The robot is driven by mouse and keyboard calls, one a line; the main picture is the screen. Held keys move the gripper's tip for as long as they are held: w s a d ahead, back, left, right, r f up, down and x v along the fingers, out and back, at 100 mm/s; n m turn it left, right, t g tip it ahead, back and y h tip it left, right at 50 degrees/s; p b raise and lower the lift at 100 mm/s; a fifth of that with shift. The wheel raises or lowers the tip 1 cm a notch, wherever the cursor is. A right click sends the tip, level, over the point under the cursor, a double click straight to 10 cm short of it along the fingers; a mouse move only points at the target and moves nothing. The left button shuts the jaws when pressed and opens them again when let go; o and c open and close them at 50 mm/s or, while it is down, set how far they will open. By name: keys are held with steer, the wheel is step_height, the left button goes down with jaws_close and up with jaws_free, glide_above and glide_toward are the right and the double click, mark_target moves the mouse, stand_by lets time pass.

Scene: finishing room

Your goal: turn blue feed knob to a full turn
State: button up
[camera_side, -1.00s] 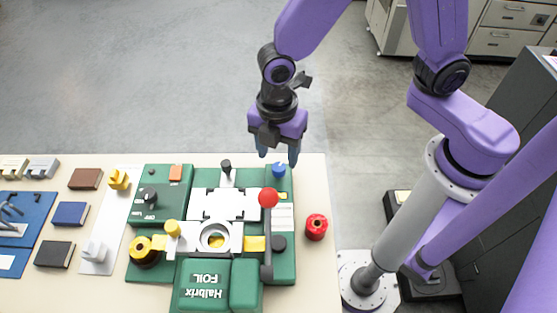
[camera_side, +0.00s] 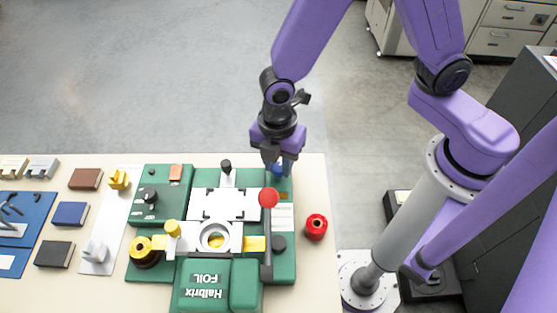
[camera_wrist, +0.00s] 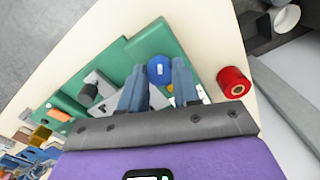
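The blue feed knob (camera_wrist: 159,70) sits on the corner of the green machine (camera_side: 147,214). In the side view the knob (camera_side: 279,171) is partly hidden by the fingers. My gripper (camera_side: 280,168) is right above or around it, pointing down; I cannot tell whether it touches. In the wrist view my gripper's (camera_wrist: 158,84) two blue-grey fingers are apart, with the knob showing between and just beyond their tips.
A lever with a red ball (camera_side: 268,198) stands close to the knob. A red spool (camera_side: 316,227) stands to the right on the table. A black-topped post (camera_side: 225,167) rises to the left. Blocks and a blue mat (camera_side: 38,222) lie farther left.

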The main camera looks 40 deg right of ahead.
steer(key=shift+m, duration=0.5)
steer(key=m, duration=0.5)
steer(key=shift+m, duration=0.3)
steer(key=m, duration=0.3)
steer(key=shift+m, duration=0.4)
steer(key=m, duration=0.3)
steer(key=shift+m, duration=0.3)
steer(key=m, duration=0.3)
steer(key=shift+m, duration=0.3)
steer(key=m, duration=0.3)
steer(key=shift+m, duration=0.3)
steer(key=m, duration=0.7)
